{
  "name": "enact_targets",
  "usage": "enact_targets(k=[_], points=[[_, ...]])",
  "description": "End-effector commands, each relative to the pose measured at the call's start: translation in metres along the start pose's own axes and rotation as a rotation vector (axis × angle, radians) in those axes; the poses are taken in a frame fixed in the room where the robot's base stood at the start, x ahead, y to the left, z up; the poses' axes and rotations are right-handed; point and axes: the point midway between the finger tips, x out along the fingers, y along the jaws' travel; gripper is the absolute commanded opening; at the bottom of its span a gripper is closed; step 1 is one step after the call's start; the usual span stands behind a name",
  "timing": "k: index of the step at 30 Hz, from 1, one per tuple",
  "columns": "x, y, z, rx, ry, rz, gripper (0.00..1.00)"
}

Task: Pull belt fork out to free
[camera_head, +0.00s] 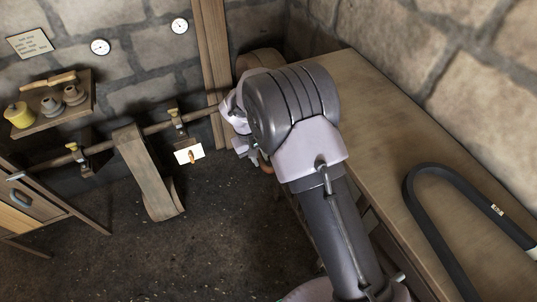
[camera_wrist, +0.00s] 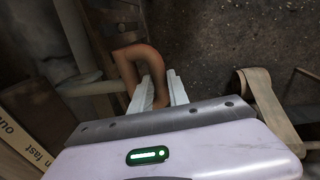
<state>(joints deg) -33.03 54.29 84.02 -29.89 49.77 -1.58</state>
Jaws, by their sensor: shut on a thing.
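The belt fork shows in the wrist view as a brown, bent loop-like piece (camera_wrist: 128,62). My gripper (camera_wrist: 160,88) is shut on it, with its pale fingers on either side of one leg of the loop. In the head view, my gripper (camera_head: 250,152) is partly hidden behind my arm, and a small orange-brown bit of the fork (camera_head: 266,168) shows beside it. The wide belt (camera_head: 150,175) hangs from the shaft (camera_head: 150,130) to the left of my gripper, and also shows at the right in the wrist view (camera_wrist: 262,100). The fork's far end is hidden.
A sign reading "out" and "in fast" (camera_wrist: 28,125) stands close at left in the wrist view. A workbench (camera_head: 375,120) with a dark curved bar (camera_head: 440,230) is at right. A wall shelf (camera_head: 50,105) holds a yellow spool and pulleys.

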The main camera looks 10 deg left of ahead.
Motion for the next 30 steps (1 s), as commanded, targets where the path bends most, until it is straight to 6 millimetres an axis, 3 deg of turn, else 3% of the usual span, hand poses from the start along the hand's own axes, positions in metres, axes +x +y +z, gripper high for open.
enact_targets(k=[6, 7, 10, 20, 23, 30], points=[[-0.001, -0.002, -0.001, 0.000, 0.003, -0.003, 0.00], [-0.001, -0.002, -0.001, 0.000, 0.003, -0.003, 0.23], [-0.001, -0.002, -0.001, 0.000, 0.002, -0.003, 0.42], [-0.003, -0.001, -0.001, 0.000, 0.001, -0.002, 0.42], [-0.020, -0.001, -0.001, 0.000, 0.003, -0.002, 0.42], [-0.101, -0.001, -0.001, -0.001, 0.005, -0.002, 0.42]])
